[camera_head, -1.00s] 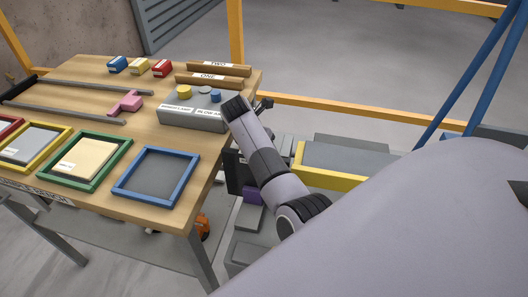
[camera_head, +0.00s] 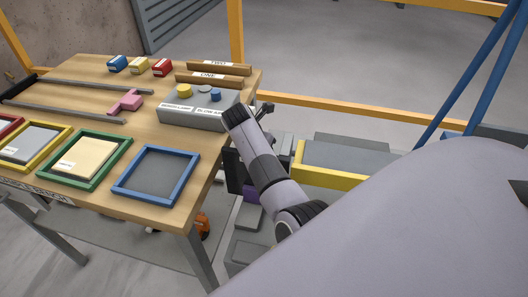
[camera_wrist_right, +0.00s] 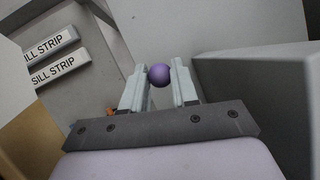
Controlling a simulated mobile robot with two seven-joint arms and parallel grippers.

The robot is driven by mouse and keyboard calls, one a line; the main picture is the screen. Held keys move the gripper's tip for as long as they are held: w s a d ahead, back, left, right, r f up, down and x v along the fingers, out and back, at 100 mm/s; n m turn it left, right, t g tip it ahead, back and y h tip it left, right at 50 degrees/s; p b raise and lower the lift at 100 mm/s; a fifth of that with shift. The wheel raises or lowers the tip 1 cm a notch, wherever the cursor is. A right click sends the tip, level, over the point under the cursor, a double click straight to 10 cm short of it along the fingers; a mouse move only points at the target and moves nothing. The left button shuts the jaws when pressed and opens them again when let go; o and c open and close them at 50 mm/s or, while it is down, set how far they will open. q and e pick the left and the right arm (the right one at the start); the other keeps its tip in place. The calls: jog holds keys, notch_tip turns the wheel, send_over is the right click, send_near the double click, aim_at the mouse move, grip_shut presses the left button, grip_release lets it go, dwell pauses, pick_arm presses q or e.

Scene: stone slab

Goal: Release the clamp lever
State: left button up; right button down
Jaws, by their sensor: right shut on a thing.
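In the right wrist view a round purple knob (camera_wrist_right: 159,75), which looks like the end of the clamp lever, sits between the tips of my right gripper (camera_wrist_right: 160,84). The two pale fingers are shut on the knob from both sides. The rest of the lever and the clamp cannot be made out. In the head view my right arm reaches past the right edge of the workbench, and its fingers and the knob are hidden. My left gripper is in neither view.
The workbench (camera_head: 150,178) holds a grey button box (camera_head: 195,122), a blue frame (camera_head: 157,176), a green frame (camera_head: 88,160) and a pink part (camera_head: 125,104). A yellow-edged grey bin (camera_head: 330,180) stands right of my arm. Sill strip labels (camera_wrist_right: 50,70) show in the wrist view.

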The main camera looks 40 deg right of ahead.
jog(key=shift+s+a+h, duration=0.1)
jog(key=shift+a+h, duration=0.15)
jog(key=shift+h, duration=0.05)
jog(key=c, duration=0.9)
grip_release()
jog(key=shift+o, duration=0.2)
jog(key=shift+d, duration=0.1)
